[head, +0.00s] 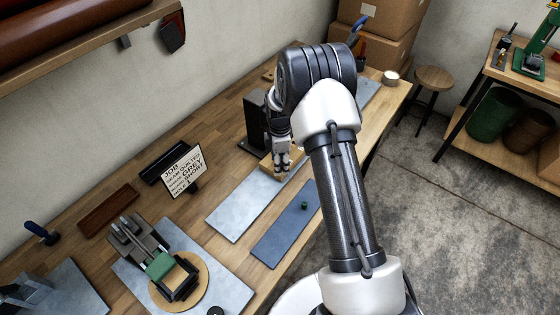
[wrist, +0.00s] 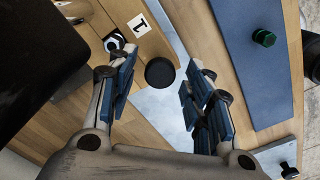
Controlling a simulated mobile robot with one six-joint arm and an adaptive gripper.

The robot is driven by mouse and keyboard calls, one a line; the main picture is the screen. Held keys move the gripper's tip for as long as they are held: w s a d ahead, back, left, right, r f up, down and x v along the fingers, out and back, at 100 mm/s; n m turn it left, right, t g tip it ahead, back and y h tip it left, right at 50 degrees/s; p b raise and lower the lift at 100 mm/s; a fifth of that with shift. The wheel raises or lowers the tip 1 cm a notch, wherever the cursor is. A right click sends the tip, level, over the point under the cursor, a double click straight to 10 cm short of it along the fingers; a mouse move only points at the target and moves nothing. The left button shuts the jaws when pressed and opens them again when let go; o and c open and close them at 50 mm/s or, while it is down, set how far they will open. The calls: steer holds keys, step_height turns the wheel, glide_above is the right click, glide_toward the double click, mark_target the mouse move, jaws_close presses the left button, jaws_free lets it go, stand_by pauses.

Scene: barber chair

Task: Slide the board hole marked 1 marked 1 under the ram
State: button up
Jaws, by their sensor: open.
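The wooden board (wrist: 95,15) carries a white tag marked 1 (wrist: 139,25). A dark, pale-rimmed round spot (wrist: 114,42) lies beside the tag; I cannot tell if it is the hole. A black round knob (wrist: 160,72) shows between my gripper's open fingers (wrist: 162,80), with no clear contact. In the head view my gripper (head: 281,172) points down at the board's near end (head: 266,163), beside the dark press (head: 257,122). The press also fills the upper left of the wrist view (wrist: 30,45). Its ram is not clearly visible, and my arm hides part of the area.
A pale grey plate (head: 237,212) and a blue mat (head: 280,238) with a green knob (head: 304,206) lie near the bench front. A job sign (head: 184,171) stands to the left. A model chair with a green seat (head: 160,265) is at the lower left.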

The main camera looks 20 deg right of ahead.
step_height(320, 180, up, 8)
steer(key=shift+f, duration=0.25)
stand_by(0.4)
steer(key=s+a+r+n+t+h+b, duration=0.3)
steer(key=s+r+n, duration=0.35)
steer(key=n, duration=0.75)
steer(key=shift+t+y, duration=0.3)
steer(key=b+x, duration=0.2)
steer(key=x, duration=0.3)
steer(key=b+x, duration=0.2)
steer(key=x, duration=0.3)
steer(key=w+b+x, duration=0.1)
steer(key=b+x, duration=0.1)
steer(key=x, duration=0.3)
steer(key=shift+w+a+f, duration=0.15)
steer(key=shift+w+a, duration=0.05)
steer(key=shift+a, duration=0.05)
jaws_close()
